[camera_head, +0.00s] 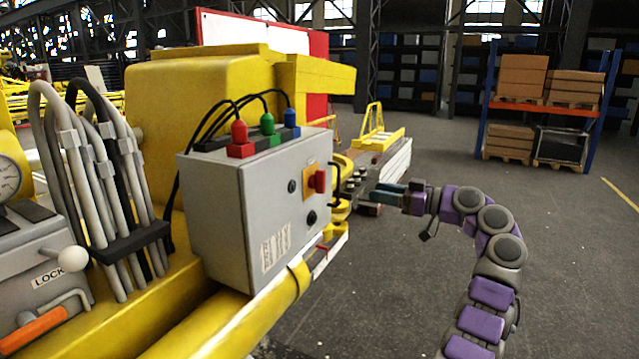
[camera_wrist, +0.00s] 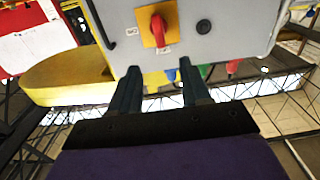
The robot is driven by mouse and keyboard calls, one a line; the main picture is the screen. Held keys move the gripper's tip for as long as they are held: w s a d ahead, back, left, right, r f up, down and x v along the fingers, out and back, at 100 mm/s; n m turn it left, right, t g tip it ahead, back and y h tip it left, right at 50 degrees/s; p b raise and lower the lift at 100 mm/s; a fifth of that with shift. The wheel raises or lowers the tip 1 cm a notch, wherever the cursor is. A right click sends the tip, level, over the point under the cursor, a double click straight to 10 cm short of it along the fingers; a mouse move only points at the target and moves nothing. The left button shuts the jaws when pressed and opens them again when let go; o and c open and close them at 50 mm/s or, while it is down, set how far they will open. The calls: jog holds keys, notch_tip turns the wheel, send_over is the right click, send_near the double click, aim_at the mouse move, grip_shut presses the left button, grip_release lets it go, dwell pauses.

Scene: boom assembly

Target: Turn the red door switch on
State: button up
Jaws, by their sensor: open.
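The red door switch (camera_head: 316,182) is a red rotary handle on a yellow plate, on the right-hand face of a grey control box (camera_head: 225,215). In the wrist view the red switch (camera_wrist: 158,30) shows upside down on its yellow plate, just beyond and between the fingertips. My gripper (camera_head: 377,195) is to the right of the box, pointing left toward that face. Its two teal fingers (camera_wrist: 160,72) are apart with nothing between them. They look clear of the switch.
Red, green and blue cable plugs (camera_head: 267,124) stand on top of the box. Black round knobs sit near the switch. A yellow boom (camera_head: 230,330) runs below the box. A shelf with cardboard boxes (camera_head: 522,76) stands at the back right. The floor at right is clear.

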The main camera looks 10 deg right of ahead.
aim_at(324, 181)
jog(key=p+x, duration=0.1)
jog(key=x, duration=1.3)
jog(key=shift+w+a, duration=0.25)
jog(key=shift+w, duration=0.1)
jog(key=shift+p+x, duration=0.3)
jog(key=shift+x, duration=0.5)
jog(key=shift+w, duration=0.1)
jog(key=shift+a+r, duration=0.1)
jog(key=shift+a, duration=0.1)
grip_shut()
